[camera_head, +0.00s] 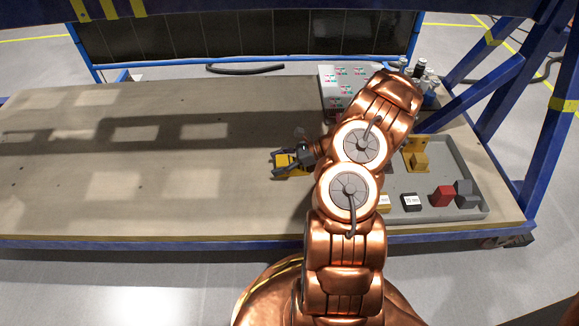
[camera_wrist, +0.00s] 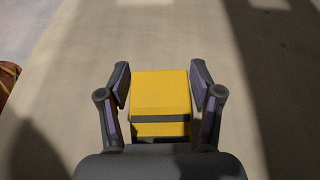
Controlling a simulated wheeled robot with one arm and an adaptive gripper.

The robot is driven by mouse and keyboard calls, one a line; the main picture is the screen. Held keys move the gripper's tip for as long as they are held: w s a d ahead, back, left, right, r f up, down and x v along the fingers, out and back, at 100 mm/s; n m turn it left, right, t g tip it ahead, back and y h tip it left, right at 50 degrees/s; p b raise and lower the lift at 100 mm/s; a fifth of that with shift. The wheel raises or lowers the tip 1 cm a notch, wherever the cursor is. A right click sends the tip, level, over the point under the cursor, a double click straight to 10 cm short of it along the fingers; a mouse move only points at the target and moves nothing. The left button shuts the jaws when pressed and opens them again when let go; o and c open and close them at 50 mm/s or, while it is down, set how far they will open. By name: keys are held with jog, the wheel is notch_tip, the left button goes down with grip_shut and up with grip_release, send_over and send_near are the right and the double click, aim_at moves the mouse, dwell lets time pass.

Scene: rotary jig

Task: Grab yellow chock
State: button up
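A yellow chock (camera_wrist: 160,95) with a dark band across it lies between the two fingers of my gripper (camera_wrist: 160,82) in the wrist view. The fingers are spread wide, one on each side of it; narrow gaps seem to show, but contact at the tips is hard to judge. In the head view, the yellow chock (camera_head: 287,163) is at the middle right of the wooden table top, and my gripper (camera_head: 292,159) is over it. My gripper and arm partly hide it there.
A grey tray (camera_head: 464,163) right of my arm holds another yellow part (camera_head: 417,157), a black block (camera_head: 411,202), a red block (camera_head: 443,196) and a grey block (camera_head: 467,194). A panel with buttons (camera_head: 340,76) stands behind. The left table top (camera_head: 130,185) is clear.

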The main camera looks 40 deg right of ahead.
jog(key=c, duration=1.1)
jog(key=shift+o, duration=0.2)
